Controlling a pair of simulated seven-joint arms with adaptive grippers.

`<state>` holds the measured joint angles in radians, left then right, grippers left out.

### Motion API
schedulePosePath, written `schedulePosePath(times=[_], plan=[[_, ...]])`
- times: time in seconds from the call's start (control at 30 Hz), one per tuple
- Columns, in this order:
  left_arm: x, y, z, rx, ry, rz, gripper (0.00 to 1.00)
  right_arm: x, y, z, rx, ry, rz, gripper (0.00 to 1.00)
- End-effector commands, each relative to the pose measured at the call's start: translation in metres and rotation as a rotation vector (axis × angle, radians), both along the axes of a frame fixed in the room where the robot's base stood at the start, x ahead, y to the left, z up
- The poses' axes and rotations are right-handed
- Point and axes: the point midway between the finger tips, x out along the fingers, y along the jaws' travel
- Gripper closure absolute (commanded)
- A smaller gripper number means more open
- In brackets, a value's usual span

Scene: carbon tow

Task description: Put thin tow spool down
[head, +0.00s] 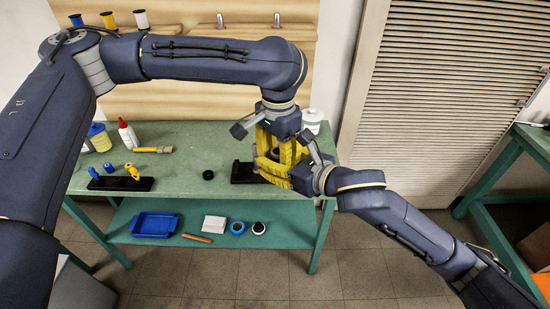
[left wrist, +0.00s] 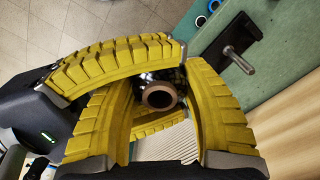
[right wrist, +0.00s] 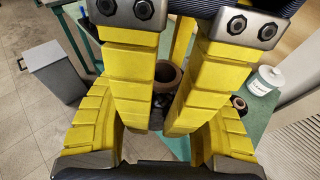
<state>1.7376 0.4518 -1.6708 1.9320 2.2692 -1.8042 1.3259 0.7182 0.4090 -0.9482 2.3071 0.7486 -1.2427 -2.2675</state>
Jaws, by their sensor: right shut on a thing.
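The thin tow spool shows as a brown core ring (left wrist: 158,97) with a dark body, among the yellow fingers of both grippers; its core also shows in the right wrist view (right wrist: 167,75). My right gripper (head: 271,163) is shut on the spool from the right, above the bench's right end. My left gripper (head: 274,158) reaches down from above, its fingers apart on either side of the spool. Whether those fingers touch it is hard to tell. A black stand with a metal peg (left wrist: 238,62) is on the bench; its base (head: 242,173) is partly hidden by the grippers in the head view.
The green bench (head: 200,145) holds a black ring (head: 208,175), a rack (head: 120,184) with small blue and yellow items, bottles and a brush on the left. A white tub (right wrist: 264,83) stands at the right end. A blue tray (head: 153,224) is on the lower shelf.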

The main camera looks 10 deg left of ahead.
Motion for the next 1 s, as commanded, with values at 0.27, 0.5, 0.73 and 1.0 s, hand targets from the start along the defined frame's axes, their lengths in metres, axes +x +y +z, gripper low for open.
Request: schedulePosePath(times=[0.27,0.5,0.73,1.0], plan=[[0.003,-0.001,0.002,-0.004,-0.009,0.002,0.27,-0.008,0.006,0.002,0.012,0.006,0.02,0.96],[0.003,-0.001,0.004,-0.004,-0.007,0.003,0.27,-0.006,0.005,0.001,0.009,0.005,0.016,0.96],[0.003,-0.001,0.027,-0.003,-0.011,0.003,0.27,-0.005,0.004,0.001,0.007,0.005,0.013,0.96],[0.003,-0.001,0.072,-0.002,-0.01,0.003,0.27,-0.004,0.003,0.001,0.006,0.004,0.012,0.96]])
